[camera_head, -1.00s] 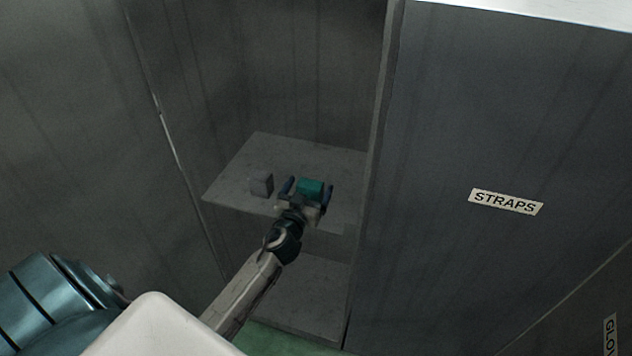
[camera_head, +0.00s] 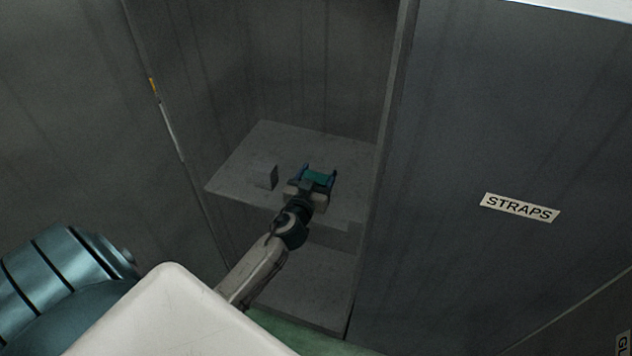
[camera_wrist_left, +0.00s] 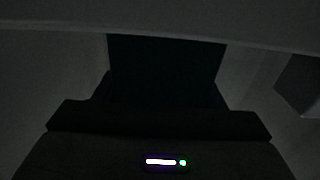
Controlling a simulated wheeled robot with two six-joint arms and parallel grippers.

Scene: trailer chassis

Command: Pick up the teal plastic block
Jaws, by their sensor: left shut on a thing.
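The teal plastic block (camera_head: 318,177) is over the grey shelf (camera_head: 240,168) inside the open cabinet bay. My left gripper (camera_head: 319,174) is shut on the block, with one finger on either side of it. Whether the block touches the shelf or is lifted off it, I cannot tell. In the left wrist view a dark block face (camera_wrist_left: 165,70), probably the teal block, fills the middle between the jaws, too dark to show its colour. My right gripper is not in view.
A small grey block (camera_head: 267,177) stands on the shelf left of my gripper. A cabinet door labelled STRAPS (camera_head: 519,208) bounds the bay on the right, and a grey panel (camera_head: 70,120) on the left. A lower shelf (camera_head: 305,285) lies below.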

